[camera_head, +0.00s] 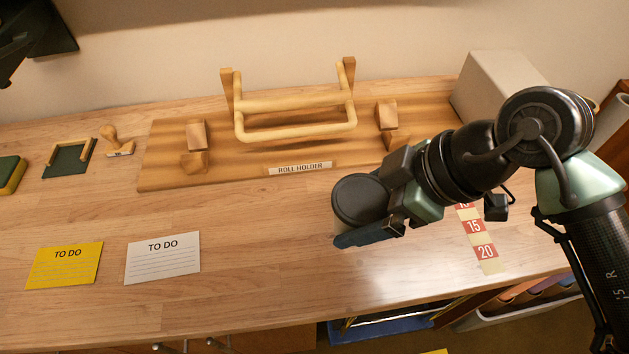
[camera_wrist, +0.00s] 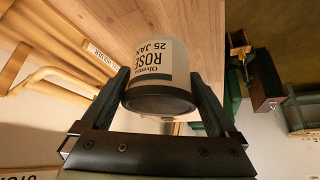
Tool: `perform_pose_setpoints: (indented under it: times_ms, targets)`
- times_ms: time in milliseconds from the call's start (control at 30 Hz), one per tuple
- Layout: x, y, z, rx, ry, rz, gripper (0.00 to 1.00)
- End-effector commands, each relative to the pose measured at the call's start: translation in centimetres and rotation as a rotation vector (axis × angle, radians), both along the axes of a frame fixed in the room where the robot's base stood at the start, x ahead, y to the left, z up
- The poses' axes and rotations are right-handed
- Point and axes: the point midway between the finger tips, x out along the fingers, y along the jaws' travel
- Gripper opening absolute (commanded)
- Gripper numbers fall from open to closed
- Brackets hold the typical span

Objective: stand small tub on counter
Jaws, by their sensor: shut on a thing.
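The small tub (camera_head: 362,197) has a dark round lid and pale walls. In the wrist view the tub (camera_wrist: 165,62) shows a label reading "Olvera ROSE 25 JAN", upside down in that picture. My gripper (camera_head: 370,207) is shut on the tub, with one finger on each side of it in the wrist view (camera_wrist: 160,80). The lid faces up and the tub looks about upright over the wooden counter (camera_head: 270,265). The near finger hides the tub's lower part in the head view, so I cannot tell whether its base touches the counter.
The wooden roll holder (camera_head: 230,160) stands behind the tub. A grey box (camera_head: 497,80) is at back right. A numbered strip (camera_head: 475,228) lies right of the tub. Yellow (camera_head: 64,268) and white (camera_head: 162,258) cards lie left. The counter between cards and tub is clear.

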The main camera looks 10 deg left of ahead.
Motion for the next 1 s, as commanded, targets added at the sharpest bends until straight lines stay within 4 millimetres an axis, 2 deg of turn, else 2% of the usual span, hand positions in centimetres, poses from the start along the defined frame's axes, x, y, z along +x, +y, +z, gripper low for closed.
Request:
perform_pose_setpoints:
  times_ms: [300,533,700,1000]
  targets:
    - [-0.1,0.1,-5.1,0.004,0.002,0.001,0.22]
    - [0.0,0.0,-7.0,0.000,0.002,0.002,0.22]
    - [-0.1,0.0,-9.5,0.003,0.003,0.001,0.22]
    - [0.0,0.0,-10.0,-0.001,0.001,0.003,0.22]
